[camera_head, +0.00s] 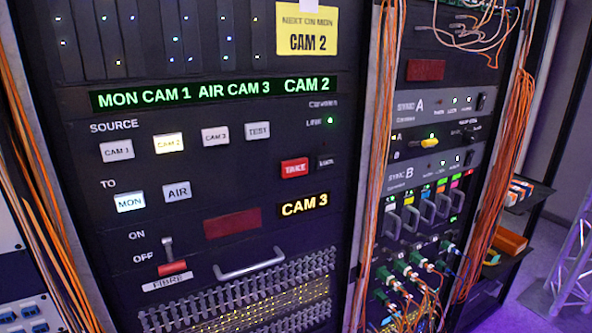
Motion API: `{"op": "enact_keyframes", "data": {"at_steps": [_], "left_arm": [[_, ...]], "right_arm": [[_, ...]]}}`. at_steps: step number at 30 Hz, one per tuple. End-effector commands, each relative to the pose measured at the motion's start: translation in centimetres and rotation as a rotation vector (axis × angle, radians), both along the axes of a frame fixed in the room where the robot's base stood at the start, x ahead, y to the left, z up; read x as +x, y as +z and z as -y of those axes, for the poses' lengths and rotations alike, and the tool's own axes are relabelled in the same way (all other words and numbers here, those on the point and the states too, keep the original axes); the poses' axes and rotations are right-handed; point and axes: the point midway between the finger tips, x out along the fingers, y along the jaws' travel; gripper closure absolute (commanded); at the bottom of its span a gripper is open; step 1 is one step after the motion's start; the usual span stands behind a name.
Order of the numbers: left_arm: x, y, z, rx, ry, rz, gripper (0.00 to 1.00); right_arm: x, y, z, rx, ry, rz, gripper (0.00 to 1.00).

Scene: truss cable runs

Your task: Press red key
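The red key (295,168), labelled TAKE, sits on the dark rack panel right of the source keys. White source keys CAM 1 (117,150), CAM 2 (169,143), CAM 3 (215,136) and TEST (257,131) form a row; CAM 2 glows yellowish. Below are the MON key (130,202), lit white, and the AIR key (177,191), unlit. The green display (213,93) reads MON CAM 1, AIR CAM 3, CAM 2. A yellow note (307,32) says NEXT ON MON CAM 2. Neither gripper is in view.
A dark red plate (231,223) and a silver handle (249,264) are nearby. A CAM 3 display (304,205) lies below TAKE. Orange cables (375,180) hang between the racks. The space before the keys looks clear.

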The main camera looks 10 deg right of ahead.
Motion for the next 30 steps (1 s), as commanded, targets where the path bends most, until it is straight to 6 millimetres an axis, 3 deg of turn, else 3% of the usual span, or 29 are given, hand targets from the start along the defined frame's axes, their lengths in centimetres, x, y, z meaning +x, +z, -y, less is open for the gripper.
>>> {"op": "enact_keyframes", "data": {"at_steps": [1,7,8,30], "left_arm": [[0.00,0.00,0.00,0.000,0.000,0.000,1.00],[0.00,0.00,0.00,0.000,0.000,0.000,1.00],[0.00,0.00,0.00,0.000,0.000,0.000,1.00],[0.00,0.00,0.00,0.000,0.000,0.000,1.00]], "right_arm": [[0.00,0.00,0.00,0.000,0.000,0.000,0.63],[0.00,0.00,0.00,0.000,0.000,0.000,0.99],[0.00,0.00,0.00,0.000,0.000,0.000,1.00],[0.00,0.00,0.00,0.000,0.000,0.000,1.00]]}}
